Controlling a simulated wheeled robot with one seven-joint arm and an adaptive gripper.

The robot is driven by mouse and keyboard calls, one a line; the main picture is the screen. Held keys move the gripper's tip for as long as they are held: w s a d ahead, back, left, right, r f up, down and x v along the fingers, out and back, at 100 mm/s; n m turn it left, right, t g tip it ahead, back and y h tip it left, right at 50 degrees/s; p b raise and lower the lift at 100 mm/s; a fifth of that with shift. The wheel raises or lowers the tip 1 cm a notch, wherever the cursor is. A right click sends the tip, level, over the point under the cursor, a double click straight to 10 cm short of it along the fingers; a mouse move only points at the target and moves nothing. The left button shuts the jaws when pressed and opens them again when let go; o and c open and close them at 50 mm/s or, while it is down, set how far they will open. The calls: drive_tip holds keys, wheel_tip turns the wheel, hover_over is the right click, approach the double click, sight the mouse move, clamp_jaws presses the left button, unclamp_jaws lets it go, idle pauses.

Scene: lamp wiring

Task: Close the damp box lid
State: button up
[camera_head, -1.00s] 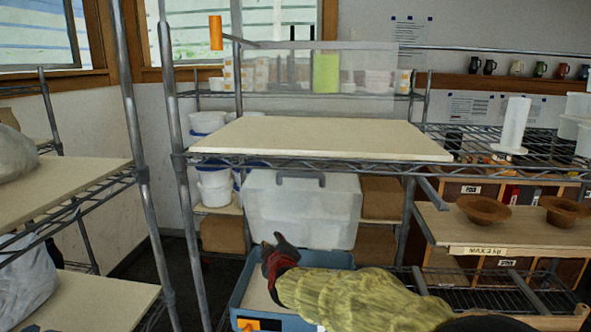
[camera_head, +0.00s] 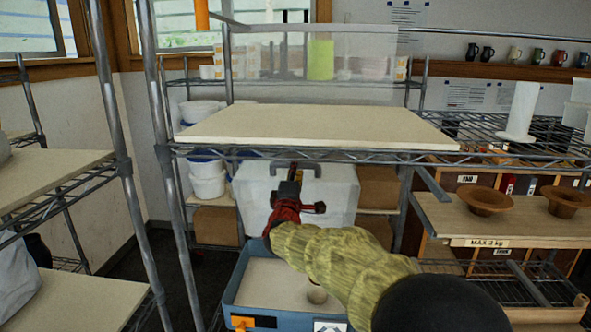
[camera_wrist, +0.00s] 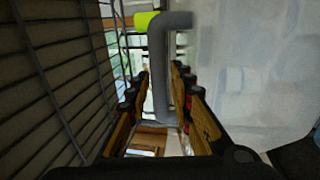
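The damp box is a blue tub (camera_head: 238,285) on the lower shelf, with a pale slab and a small tan cup (camera_head: 317,294) inside. Its translucent whitish lid (camera_head: 338,195) stands raised at the tub's back, with a grey handle (camera_head: 310,166) on its top edge. In the wrist view, the lid (camera_wrist: 250,70) fills the right side and the handle (camera_wrist: 160,75) runs between my fingers. My gripper (camera_head: 295,170) is at the handle's left part; in the wrist view my gripper (camera_wrist: 160,80) is open around it. Whether a finger touches it is unclear.
A beige shelf board (camera_head: 310,127) on a wire rack lies just above the lid and my gripper. Metal posts (camera_head: 175,190) stand at left. White buckets (camera_head: 207,180) and brown boxes (camera_head: 380,187) are behind. Bowls (camera_head: 485,200) sit on the right shelf.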

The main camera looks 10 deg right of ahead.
drive_tip(key=shift+x, duration=1.4)
drive_tip(key=shift+c, duration=0.8)
drive_tip(key=c, duration=0.4)
clamp_jaws()
